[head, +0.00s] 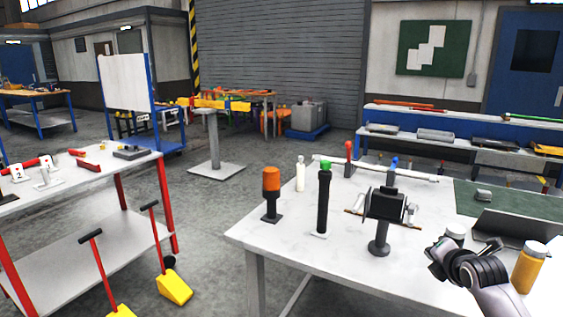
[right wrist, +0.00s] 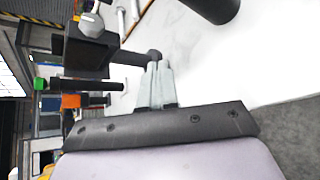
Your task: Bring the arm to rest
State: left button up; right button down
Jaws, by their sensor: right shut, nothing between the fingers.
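My right arm (head: 480,272) comes in from the lower right in the head view, bent over the right part of the white table (head: 300,235). In the right wrist view my right gripper (right wrist: 158,66) has its two pale fingers together with nothing between them. A dark boxy device on a stand (head: 385,205) is on the table, left of the arm. In the right wrist view it shows (right wrist: 85,50) beyond the fingertips. My left gripper is not in view.
A black post with a green top (head: 323,195) and an orange-topped lamp (head: 271,190) stand on the table. A yellow bottle (head: 528,267) and a dark laptop-like slab (head: 510,228) are close to my arm. The table's front left area is clear.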

notch_tip(320, 180, up, 8)
jog(key=w+m+t, duration=0.2)
jog(key=m+t, duration=0.3)
jog(key=m, duration=1.7)
jog(key=s+a+f+g+y, duration=0.15)
jog(key=s+a+f, duration=0.25)
jog(key=s+f, duration=0.45)
jog(key=s+a+f+g, duration=0.2)
jog(key=s+a+f, duration=0.3)
jog(key=f, duration=0.6)
jog(key=s+a+f+g, duration=0.1)
jog(key=s+a+f, duration=0.1)
jog(key=s, duration=0.6)
jog(key=s+a+f+g+y, duration=0.1)
jog(key=s+a+f, duration=0.2)
jog(key=s, duration=0.5)
jog(key=s+a+f+g, duration=0.1)
jog(key=s+a+f, duration=0.1)
jog(key=s+f, duration=0.3)
jog(key=s, duration=0.3)
jog(key=shift+s+a+y, duration=0.2)
jog(key=shift+s+y, duration=0.15)
jog(key=shift+s, duration=0.05)
jog(key=shift+g, duration=0.25)
